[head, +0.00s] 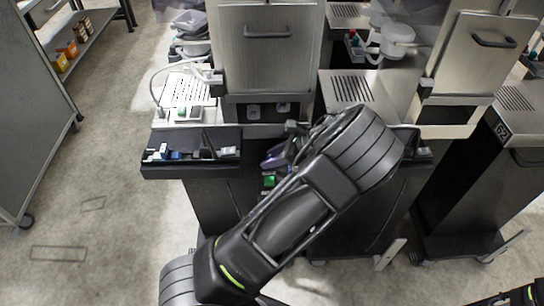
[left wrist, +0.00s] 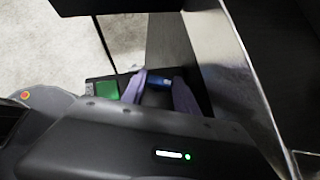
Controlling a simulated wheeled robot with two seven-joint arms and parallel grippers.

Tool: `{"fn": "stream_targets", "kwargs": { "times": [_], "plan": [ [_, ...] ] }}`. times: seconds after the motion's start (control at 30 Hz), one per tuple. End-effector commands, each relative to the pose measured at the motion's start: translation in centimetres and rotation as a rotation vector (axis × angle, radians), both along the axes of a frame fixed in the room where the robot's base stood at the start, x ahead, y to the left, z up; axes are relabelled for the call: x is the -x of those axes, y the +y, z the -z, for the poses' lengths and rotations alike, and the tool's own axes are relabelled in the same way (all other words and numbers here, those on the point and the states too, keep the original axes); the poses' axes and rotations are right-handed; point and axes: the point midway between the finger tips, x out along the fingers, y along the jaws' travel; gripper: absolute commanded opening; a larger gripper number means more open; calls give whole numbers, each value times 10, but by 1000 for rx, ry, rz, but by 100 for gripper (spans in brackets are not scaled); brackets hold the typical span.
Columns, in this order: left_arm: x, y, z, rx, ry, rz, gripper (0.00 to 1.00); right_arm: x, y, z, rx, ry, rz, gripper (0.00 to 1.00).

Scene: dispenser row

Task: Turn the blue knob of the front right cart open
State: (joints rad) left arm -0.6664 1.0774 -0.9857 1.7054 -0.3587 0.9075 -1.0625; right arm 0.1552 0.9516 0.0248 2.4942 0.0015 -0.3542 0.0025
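My left arm reaches from the lower left across the head view to the front carts. Its gripper (head: 275,158) has purple fingers, mostly hidden behind my own wrist. In the left wrist view the two purple fingers (left wrist: 158,92) stand apart, one on each side of a blue knob (left wrist: 158,82). I cannot tell whether both fingers touch it. A small green screen (left wrist: 107,90) is just left of the fingers; a green screen also shows in the head view (head: 268,181). The knob is hidden in the head view. My right gripper is not in view.
The left front cart has a dark tray (head: 190,170) with small blue and white parts. Steel dispenser cabinets (head: 268,50) stand behind. A dark cart (head: 460,190) marked 62 stands at right. A shelf unit (head: 35,110) is at far left. The floor at left is clear.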

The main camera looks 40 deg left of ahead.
Motion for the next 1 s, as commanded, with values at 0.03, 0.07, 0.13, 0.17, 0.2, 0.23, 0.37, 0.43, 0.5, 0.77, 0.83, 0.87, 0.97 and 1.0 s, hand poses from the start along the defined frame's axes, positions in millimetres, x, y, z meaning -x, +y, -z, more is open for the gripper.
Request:
{"fn": "stream_targets", "kwargs": {
  "times": [0.03,0.07,0.13,0.17,0.2,0.23,0.37,0.43,0.5,0.77,0.83,0.87,0.97,1.0],
  "plan": [
    [0,0,0,0,-1,1,41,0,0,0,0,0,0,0],
    [0,0,0,0,-1,1,43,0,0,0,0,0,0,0],
    [0,0,0,0,0,1,49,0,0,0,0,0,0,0],
    [0,0,0,0,1,1,52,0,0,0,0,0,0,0],
    [0,0,0,0,1,1,55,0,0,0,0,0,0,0],
    [0,0,0,0,1,1,56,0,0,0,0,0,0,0],
    [0,0,0,0,1,1,56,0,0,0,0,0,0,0],
    [0,0,0,0,1,1,56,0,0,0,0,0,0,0],
    [0,-1,-1,0,1,1,56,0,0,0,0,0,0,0],
    [-6,-20,-19,2,-2,4,56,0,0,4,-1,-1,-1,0],
    [-8,-28,-27,3,-2,3,56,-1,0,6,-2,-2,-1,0],
    [-9,-31,-31,3,-2,3,56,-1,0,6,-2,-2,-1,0],
    [-12,-42,-42,2,-1,4,56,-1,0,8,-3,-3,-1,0],
    [-13,-46,-46,1,0,3,56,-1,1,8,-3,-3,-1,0]
  ]
}}
